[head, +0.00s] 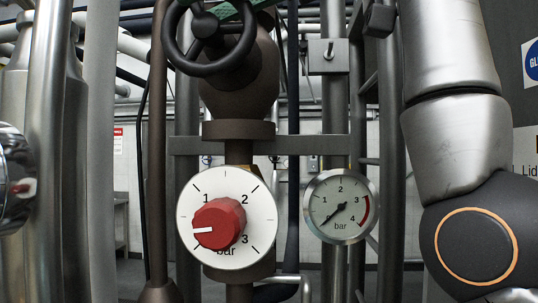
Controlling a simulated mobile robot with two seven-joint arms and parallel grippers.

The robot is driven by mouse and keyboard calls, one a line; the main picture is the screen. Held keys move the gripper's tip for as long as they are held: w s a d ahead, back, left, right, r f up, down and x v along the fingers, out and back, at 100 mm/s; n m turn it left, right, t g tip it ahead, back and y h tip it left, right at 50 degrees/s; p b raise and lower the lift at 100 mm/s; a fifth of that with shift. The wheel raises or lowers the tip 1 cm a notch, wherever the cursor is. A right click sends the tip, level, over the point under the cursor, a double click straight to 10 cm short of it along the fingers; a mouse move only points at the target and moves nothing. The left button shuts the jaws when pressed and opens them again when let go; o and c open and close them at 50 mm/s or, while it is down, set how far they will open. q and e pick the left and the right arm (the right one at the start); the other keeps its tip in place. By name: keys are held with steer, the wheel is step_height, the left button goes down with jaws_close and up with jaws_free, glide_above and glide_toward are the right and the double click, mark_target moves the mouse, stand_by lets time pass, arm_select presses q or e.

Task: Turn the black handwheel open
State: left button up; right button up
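The black handwheel (205,25) is at the top, left of centre, on a brown valve body (238,88). Its upper rim is cut off by the top edge of the picture. A green bar-like piece shows at the top beside the wheel; I cannot tell what it is. No gripper touches the visible part of the wheel. My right arm fills the right side of the picture, but its gripper is out of view. My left gripper is not in view either.
A red knob (219,224) on a white dial marked in bar sits below the wheel, its white mark pointing left. A round pressure gauge (341,207) is to its right, needle pointing lower left. Vertical pipes (102,150) crowd both sides.

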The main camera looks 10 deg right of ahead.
steer(key=shift+f, duration=0.15)
